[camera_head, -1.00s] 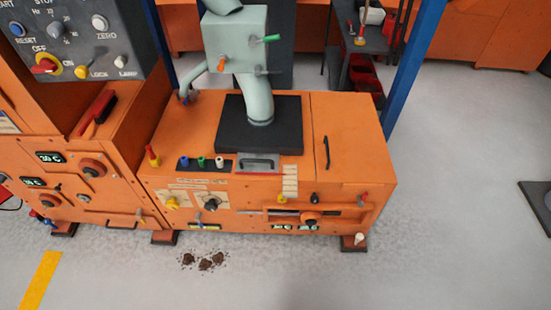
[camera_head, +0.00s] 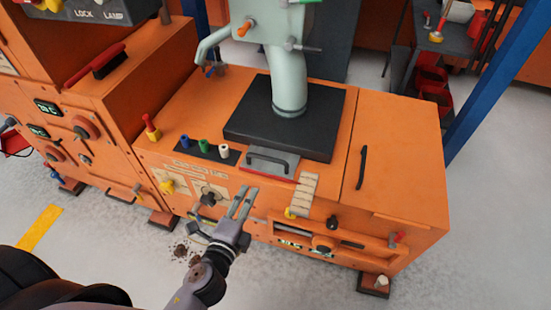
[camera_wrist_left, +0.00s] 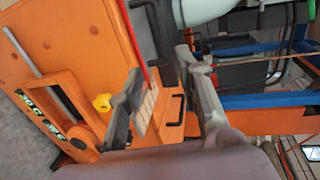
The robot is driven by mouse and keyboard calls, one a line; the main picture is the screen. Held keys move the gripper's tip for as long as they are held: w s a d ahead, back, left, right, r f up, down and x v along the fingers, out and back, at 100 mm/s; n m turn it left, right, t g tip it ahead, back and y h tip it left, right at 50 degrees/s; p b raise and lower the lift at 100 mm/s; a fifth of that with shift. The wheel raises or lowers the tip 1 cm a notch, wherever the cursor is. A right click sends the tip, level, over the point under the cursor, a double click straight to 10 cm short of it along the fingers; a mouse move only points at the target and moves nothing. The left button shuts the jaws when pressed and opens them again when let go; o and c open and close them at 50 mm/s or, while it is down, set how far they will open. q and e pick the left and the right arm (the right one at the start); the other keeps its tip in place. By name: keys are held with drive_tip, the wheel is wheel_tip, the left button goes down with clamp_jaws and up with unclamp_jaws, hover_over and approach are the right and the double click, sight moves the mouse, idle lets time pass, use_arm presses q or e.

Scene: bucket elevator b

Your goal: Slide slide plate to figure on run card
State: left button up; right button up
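The slide plate (camera_head: 284,170) is a grey plate with a black handle and a red front edge, at the front of the black base under the pale green chute. Its black handle shows in the left wrist view (camera_wrist_left: 163,42). A cream stepped strip (camera_head: 304,194) hangs beside it on the right. Cream cards (camera_head: 184,174) are on the front panel; their print is too small to read, and I cannot tell which is the run card. My left gripper (camera_head: 243,190) is open and empty, in front of the panel, below and left of the plate's handle, apart from it. My right gripper is out of view.
Blue, green and white knobs (camera_head: 204,147) stand left of the plate. A yellow-red lever (camera_head: 151,128) stands farther left. A lid with a black handle (camera_head: 362,167) is at right. Black and yellow knobs stick out of the front. Open floor lies in front.

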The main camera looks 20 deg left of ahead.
use_arm(q)
approach(268, 158)
drive_tip(key=x, duration=0.9)
drive_tip(key=shift+f, duration=0.35)
drive_tip(key=shift+w+f, duration=0.1)
drive_tip(key=shift+w, duration=0.5)
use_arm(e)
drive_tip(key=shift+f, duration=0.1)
use_arm(q)
drive_tip(key=shift+c, duration=0.2)
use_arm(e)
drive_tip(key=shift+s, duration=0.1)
use_arm(q)
drive_tip(key=shift+c, duration=0.7)
clamp_jaws()
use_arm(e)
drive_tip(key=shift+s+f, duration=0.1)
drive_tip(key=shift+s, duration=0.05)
